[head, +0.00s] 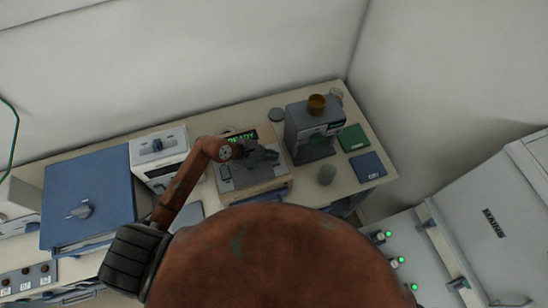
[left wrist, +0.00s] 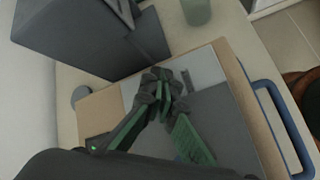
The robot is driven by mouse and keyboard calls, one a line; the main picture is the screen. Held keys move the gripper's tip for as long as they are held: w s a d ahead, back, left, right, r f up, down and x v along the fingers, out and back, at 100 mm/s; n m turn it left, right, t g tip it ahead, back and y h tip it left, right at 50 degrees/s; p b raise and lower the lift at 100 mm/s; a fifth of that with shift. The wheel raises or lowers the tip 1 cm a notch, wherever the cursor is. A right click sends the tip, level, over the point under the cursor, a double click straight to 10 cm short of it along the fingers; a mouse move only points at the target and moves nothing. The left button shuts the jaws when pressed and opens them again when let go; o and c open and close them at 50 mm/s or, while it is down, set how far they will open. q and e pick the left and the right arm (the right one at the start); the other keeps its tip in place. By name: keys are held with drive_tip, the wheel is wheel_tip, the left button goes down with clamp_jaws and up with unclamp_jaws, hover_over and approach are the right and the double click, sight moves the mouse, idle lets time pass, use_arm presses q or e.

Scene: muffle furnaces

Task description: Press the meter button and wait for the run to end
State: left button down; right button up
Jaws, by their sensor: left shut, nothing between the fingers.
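My left gripper (head: 270,158) is over this device, shut and empty. In the left wrist view the shut fingertips of my left gripper (left wrist: 165,88) are over the device's light grey panel (left wrist: 198,68). I cannot tell whether they touch it. No button shows clearly; the fingers may hide it. My right gripper is not in view.
A tall grey machine (head: 312,144) with an amber cup (head: 317,104) on top stands close on the right. A white box (head: 158,145) and a blue furnace (head: 88,195) stand left.

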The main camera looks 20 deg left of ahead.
use_arm(q)
drive_tip(key=shift+f+b, duration=0.5)
idle(0.3)
drive_tip(key=shift+r, duration=0.1)
drive_tip(key=shift+r+p, duration=0.5)
drive_tip(key=shift+r, duration=0.35)
drive_tip(key=shift+r+p, duration=1.4)
drive_tip(key=shift+r, duration=1.15)
drive_tip(key=shift+f, duration=0.1)
